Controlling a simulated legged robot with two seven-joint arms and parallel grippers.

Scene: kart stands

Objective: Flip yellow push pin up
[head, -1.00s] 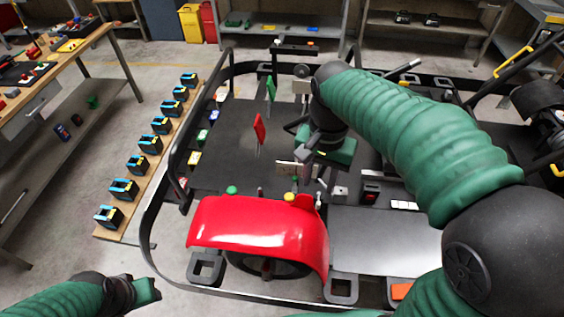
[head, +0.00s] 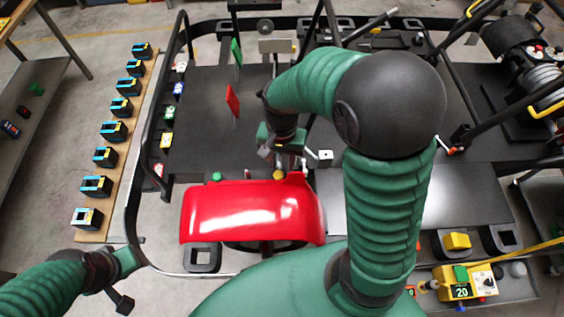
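The yellow push pin (head: 279,174) shows as a small yellow cap at the back edge of the red fender (head: 245,212). A green pin (head: 216,176) stands at the same edge further left. My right gripper (head: 288,163) points down just behind and above the yellow pin. Its fingers are small and partly hidden by its own wrist, so I cannot tell whether they are open or touch the pin. My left gripper (head: 122,287) is at the lower left, outside the kart frame and away from the pins; its finger opening is unclear.
A red flag (head: 232,100) and a green flag (head: 236,53) stand on the dark kart floor behind the fender. A row of black and blue boxes (head: 113,132) lines a board at left. A yellow control box (head: 467,284) sits at lower right.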

